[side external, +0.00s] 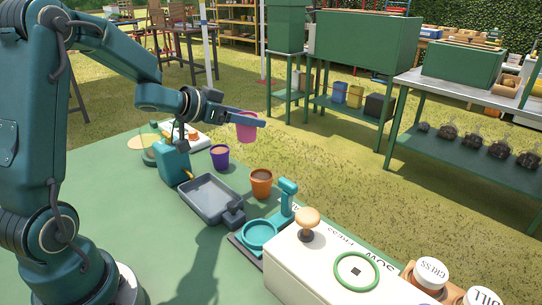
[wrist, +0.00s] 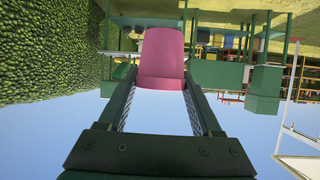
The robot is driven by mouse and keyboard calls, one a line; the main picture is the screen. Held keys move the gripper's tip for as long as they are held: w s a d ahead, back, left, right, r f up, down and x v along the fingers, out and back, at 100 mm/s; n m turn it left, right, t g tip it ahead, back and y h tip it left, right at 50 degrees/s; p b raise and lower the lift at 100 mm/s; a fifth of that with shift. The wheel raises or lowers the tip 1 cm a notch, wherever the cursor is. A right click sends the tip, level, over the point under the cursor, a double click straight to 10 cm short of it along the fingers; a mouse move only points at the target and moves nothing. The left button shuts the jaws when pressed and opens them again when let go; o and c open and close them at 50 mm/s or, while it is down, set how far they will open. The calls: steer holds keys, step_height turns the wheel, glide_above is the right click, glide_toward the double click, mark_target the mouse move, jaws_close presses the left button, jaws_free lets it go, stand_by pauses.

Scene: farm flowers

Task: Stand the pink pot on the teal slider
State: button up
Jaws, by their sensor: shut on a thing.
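The pink pot (side external: 246,130) is held up in the air in my gripper (side external: 247,116), above and beyond the purple pot. In the wrist view the pink pot (wrist: 162,60) sits between the two fingers of my gripper (wrist: 160,85), which is shut on it. The teal slider (side external: 260,236) is a round ring-shaped holder with an upright handle (side external: 288,196), on a dark base beside the white box. Nothing stands in its ring. It lies below and toward the camera from my gripper, well apart from the pot.
A purple pot (side external: 220,156) and an orange pot (side external: 261,182) stand on the green table. A grey tray (side external: 207,198) lies left of the orange pot. A white box (side external: 320,265) with a wooden knob (side external: 307,222) and a green ring (side external: 356,286) is at the front right.

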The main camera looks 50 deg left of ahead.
steer(key=s+d+m+g+h, duration=0.3)
steer(key=s+m+h, duration=0.2)
steer(key=s, duration=0.2)
steer(key=s+d+m+g+h, duration=0.2)
steer(key=s+m+h, duration=0.25)
steer(key=s, duration=0.25)
glide_above(259, 235)
steer(key=shift+m, duration=0.25)
step_height(259, 235, down, 7)
steer(key=shift+f, duration=2.1)
steer(key=shift+f, duration=0.1)
steer(key=o, duration=1.4)
